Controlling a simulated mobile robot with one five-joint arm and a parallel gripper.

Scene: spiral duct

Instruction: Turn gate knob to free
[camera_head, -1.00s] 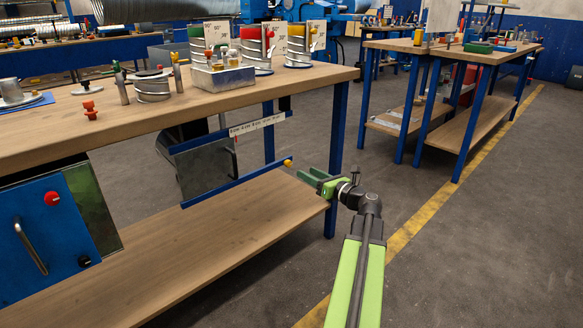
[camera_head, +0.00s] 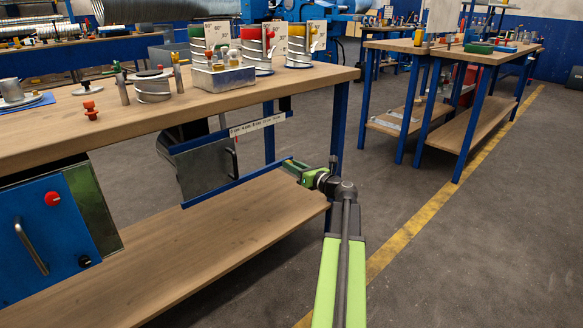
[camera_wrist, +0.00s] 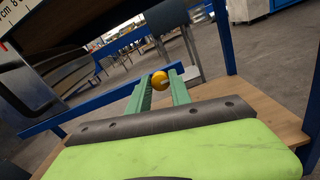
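The gate knob is a small yellow-orange ball (camera_wrist: 159,81) at the right end of the blue rail (camera_head: 235,185) under the bench. In the head view my gripper hides it. In the wrist view my gripper (camera_wrist: 160,78) is open, one green finger on each side of the ball at the fingertips. I cannot tell whether either finger touches it. My gripper (camera_head: 289,165) also shows at the rail's right end in the head view. A grey metal gate plate (camera_head: 207,165) hangs above the rail, below a white marked scale (camera_head: 257,125).
The wooden bench top (camera_head: 130,125) is above the gripper, and a lower wooden shelf (camera_head: 240,225) is below it. A blue bench leg (camera_head: 338,130) stands close behind the arm. Open floor (camera_head: 480,240) lies to the right.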

